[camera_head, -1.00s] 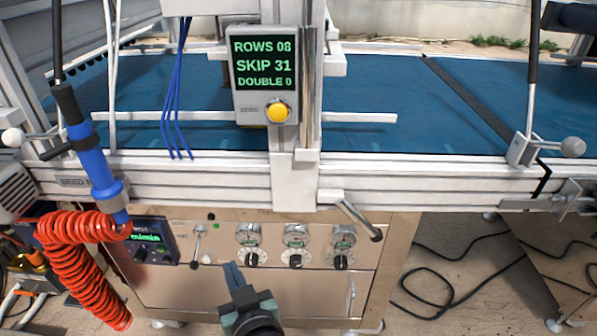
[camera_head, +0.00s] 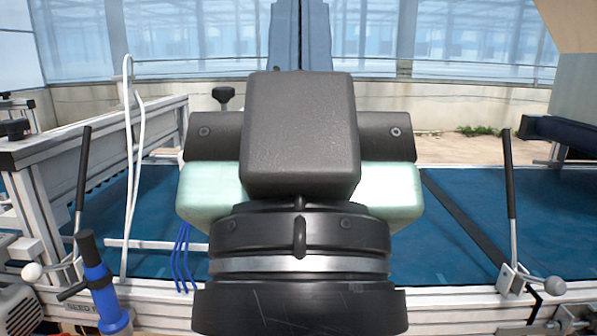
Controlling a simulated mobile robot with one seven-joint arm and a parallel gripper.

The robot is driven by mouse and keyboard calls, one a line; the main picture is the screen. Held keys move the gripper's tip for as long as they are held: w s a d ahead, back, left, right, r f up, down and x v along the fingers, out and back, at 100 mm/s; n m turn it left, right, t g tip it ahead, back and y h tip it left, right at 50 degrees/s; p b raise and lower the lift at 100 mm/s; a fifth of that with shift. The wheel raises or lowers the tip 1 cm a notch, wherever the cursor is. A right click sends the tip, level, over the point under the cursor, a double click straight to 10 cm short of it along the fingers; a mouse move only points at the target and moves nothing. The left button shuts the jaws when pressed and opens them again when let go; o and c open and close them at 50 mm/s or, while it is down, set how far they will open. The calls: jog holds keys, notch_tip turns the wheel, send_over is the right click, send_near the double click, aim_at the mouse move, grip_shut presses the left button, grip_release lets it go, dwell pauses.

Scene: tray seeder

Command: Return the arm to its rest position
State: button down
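My gripper (camera_head: 300,35) fills the middle of the head view, very close to the camera. Its dark grey body and pale green sides stand upright, and my black wrist with a silver ring is below. The two blue-grey fingers point up at the top edge and lie side by side with no visible gap. I see nothing held between them; their tips may be cut off by the frame. The gripper hides the middle of the seeder, including where the display stood.
The blue belt (camera_head: 465,215) runs behind my gripper. A black-handled lever (camera_head: 509,190) stands at right. A blue tool (camera_head: 101,288) hangs at lower left, near a white cable (camera_head: 130,180) and blue wires (camera_head: 181,265). A metal frame (camera_head: 110,130) stands at left.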

notch_tip(320, 180, up, 31)
jog(key=p, duration=2.8)
jog(key=shift+p, duration=0.3)
jog(key=shift+a+f, duration=0.1)
jog(key=shift+f, duration=0.05)
